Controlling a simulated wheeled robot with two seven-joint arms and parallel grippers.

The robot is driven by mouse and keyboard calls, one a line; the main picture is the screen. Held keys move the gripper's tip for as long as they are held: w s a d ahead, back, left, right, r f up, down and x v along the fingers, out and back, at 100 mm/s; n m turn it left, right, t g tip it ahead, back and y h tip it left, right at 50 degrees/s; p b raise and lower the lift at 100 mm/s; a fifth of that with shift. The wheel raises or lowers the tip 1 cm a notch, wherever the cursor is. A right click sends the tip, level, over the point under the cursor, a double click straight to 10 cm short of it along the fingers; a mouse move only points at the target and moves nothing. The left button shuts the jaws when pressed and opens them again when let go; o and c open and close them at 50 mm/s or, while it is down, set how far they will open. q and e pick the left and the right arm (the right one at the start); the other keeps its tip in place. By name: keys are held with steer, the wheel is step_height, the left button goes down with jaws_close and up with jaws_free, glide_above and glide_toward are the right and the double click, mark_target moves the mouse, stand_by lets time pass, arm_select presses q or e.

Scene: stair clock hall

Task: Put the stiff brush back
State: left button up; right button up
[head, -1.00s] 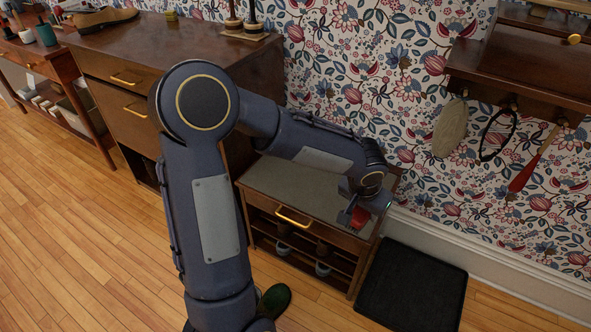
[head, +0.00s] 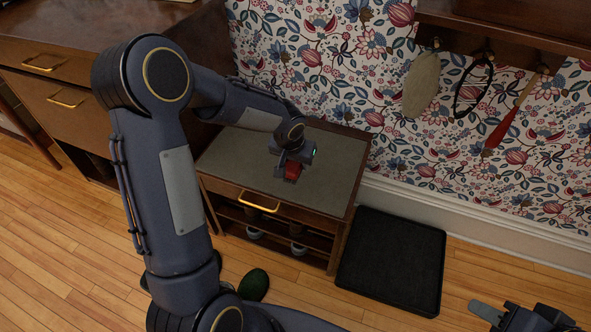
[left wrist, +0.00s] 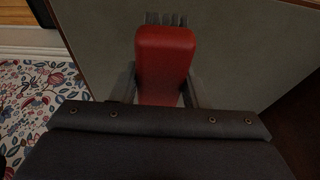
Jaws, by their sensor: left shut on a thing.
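The stiff brush (head: 292,172) has a red back and shows in my left gripper (head: 290,174), over the grey top of the low bench (head: 333,190). In the left wrist view the red back of the brush (left wrist: 165,65) sits between the two fingers, with grey tufts showing at its far end. My left gripper is shut on it. I cannot tell whether the brush touches the bench top. My right gripper (head: 492,312) is at the lower right corner, over the floor; its jaws are not clear.
Left of the bench stands a taller wooden cabinet (head: 75,85) with drawers. A black tray mat (head: 392,262) lies on the floor right of the bench. A wall rack (head: 505,40) holds a pale oval pad (head: 421,85), a black loop (head: 474,87) and a red-ended tool (head: 502,128). The bench top is otherwise clear.

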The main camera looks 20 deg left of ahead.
arm_select(q)
steer(key=w+f, duration=0.1)
steer(key=f, duration=0.1)
steer(key=w+a+f, duration=0.1)
steer(key=w+f, duration=0.1)
steer(key=shift+a+f+b, duration=0.1)
steer(key=shift+a+b, duration=0.1)
steer(key=shift+b, duration=0.15)
steer(key=shift+s+b+x, duration=0.2)
steer(key=shift+b+x, duration=0.05)
steer(key=shift+x, duration=0.55)
steer(key=shift+s+b+x, duration=0.15)
steer(key=shift+b+x, duration=0.05)
steer(key=shift+x, duration=0.6)
steer(key=shift+f, duration=0.1)
steer(key=shift+f, duration=0.15)
steer(key=o, duration=0.9)
